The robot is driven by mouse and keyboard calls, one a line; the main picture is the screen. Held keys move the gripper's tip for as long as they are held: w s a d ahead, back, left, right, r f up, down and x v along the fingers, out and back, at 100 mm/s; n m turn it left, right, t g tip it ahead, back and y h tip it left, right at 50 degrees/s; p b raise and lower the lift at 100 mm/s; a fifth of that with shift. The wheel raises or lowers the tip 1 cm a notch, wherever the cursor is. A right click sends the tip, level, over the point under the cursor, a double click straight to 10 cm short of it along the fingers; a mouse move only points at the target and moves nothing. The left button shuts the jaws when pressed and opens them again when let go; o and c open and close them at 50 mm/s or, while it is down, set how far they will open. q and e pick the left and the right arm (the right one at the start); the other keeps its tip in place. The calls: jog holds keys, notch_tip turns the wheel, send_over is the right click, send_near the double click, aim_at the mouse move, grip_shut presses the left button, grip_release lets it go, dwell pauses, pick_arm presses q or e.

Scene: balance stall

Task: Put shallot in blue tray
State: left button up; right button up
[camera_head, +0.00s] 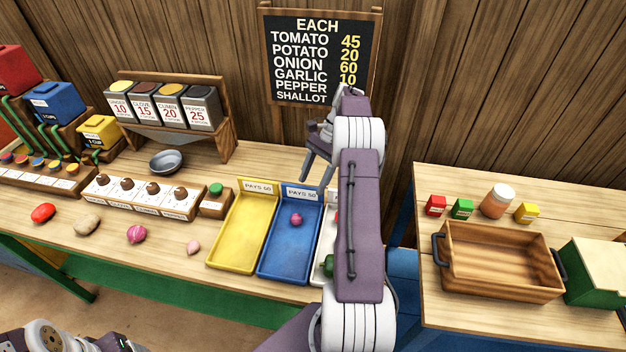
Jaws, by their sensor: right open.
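A small purple-pink bulb that looks like the shallot (296,219) lies in the blue tray (283,258), toward its back half. My right gripper (317,172) is open and empty, raised above the back edge of the blue tray and apart from the bulb. Its arm reaches up from the bottom and hides much of the white tray to the right. Parts of my left arm show at the bottom left corner; its gripper is not visible.
A yellow tray (240,243) adjoins the blue tray on the left. The white tray (318,252) holds a green pepper (328,265). A tomato (43,213), potato (87,224), onion (136,234) and garlic (193,248) lie along the front. A wooden crate (490,283) stands right.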

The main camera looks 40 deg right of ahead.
jog(key=s+a+n+h, duration=0.2)
jog(key=a+n, duration=0.3)
jog(key=a, duration=0.3)
jog(key=s+a+n+h, duration=0.2)
jog(key=a+n, duration=0.3)
jog(key=a, duration=0.4)
jog(key=s+a+f+n+t+h, duration=0.1)
jog(key=s+a+f+n, duration=0.1)
jog(key=s+a+n, duration=0.4)
jog(key=s+n, duration=0.1)
jog(key=s, duration=0.2)
jog(key=shift+f+t+h, duration=0.3)
jog(key=shift+h, duration=0.1)
